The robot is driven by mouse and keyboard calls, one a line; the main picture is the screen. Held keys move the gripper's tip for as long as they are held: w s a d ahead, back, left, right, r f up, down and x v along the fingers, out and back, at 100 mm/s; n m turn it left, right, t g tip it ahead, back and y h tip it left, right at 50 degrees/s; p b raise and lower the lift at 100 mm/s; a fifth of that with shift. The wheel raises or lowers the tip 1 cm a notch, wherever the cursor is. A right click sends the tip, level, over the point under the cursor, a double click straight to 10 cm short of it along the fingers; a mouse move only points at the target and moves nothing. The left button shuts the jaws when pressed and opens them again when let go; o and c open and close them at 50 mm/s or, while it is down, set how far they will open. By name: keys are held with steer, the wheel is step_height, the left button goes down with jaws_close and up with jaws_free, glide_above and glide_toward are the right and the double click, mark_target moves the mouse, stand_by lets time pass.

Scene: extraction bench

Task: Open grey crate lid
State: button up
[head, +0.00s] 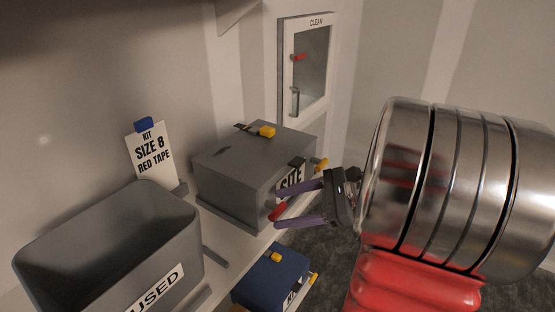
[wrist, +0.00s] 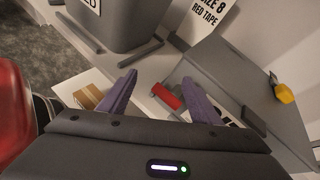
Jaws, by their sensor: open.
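The grey crate (head: 236,166) sits on the bench with its lid shut; it also shows at the right in the wrist view (wrist: 235,70). A yellow piece (head: 267,132) is on the lid top, also in the wrist view (wrist: 284,93). A red handle (head: 277,211) and a partly covered label (head: 290,181) are at the crate's front. My gripper (head: 278,207) is open in front of the crate, its purple fingers pointing at the front face. In the wrist view the red handle (wrist: 166,96) shows between the fingers (wrist: 158,78). Whether they touch it, I cannot tell.
An open grey bin (head: 165,285) labelled USED stands at the left. A card (head: 150,150) reading "Kit size 8 red tape" stands behind it. A blue box (head: 268,278) lies below the crate. A white cabinet (head: 307,70) marked CLEAN is at the back.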

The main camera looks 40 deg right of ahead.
steer(key=s+d+m+t+h, duration=0.1)
steer(key=s+d+m+t, duration=0.1)
steer(key=d, duration=0.6)
steer(key=s+d+r+m+t+h, duration=0.1)
steer(key=s+d+m+t+h, duration=0.1)
steer(key=d+m+t, duration=0.3)
steer(key=d+m, duration=0.1)
steer(key=d, duration=0.3)
steer(key=shift+s+d+r+m+h, duration=0.2)
steer(key=shift+s+r+m+h, duration=0.05)
steer(key=shift+s+m+h, duration=0.1)
steer(key=shift+w+a, duration=0.1)
steer(key=shift+w, duration=0.05)
steer(key=x, duration=1.3)
steer(key=shift+w+r, duration=0.25)
steer(key=shift+a, duration=0.15)
steer(key=shift+c, duration=0.5)
